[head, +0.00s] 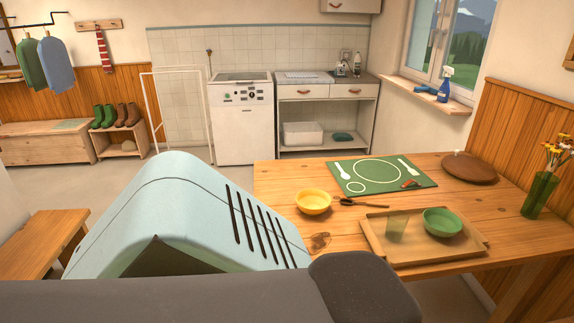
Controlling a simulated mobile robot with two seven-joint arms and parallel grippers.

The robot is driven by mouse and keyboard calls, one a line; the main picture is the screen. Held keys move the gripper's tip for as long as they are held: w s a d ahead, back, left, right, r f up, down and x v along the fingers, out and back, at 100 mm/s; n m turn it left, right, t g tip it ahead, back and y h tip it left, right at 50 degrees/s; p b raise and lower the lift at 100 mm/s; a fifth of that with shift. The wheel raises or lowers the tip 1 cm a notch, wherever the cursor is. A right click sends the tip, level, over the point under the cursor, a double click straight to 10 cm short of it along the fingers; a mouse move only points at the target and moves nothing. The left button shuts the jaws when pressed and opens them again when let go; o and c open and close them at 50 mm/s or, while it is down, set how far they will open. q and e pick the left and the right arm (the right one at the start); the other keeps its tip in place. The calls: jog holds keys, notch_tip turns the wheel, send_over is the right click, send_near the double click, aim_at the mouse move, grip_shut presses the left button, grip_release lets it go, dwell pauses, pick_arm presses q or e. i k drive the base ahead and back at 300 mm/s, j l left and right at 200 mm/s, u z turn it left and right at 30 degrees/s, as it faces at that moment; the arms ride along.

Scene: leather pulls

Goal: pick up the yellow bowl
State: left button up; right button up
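The yellow bowl (313,202) stands upright on the wooden table (285,176), near the table's left side. It looks empty. A dark-handled utensil (358,203) lies close to its right side; I cannot tell whether they touch. Neither of my grippers is in view. Large pale blue and dark grey parts, which look like my own body or arm, fill the lower left and bottom and hide part of the table's near left edge.
A wooden tray (379,245) right of the bowl holds a green bowl (442,222) and a clear glass (397,229). A green placemat (347,172) lies behind. A brown lidded dish (470,168) and a flower vase (540,195) stand at the right. A bench (40,238) is at left.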

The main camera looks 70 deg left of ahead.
aim_at(313, 202)
jog(key=u, duration=2.15)
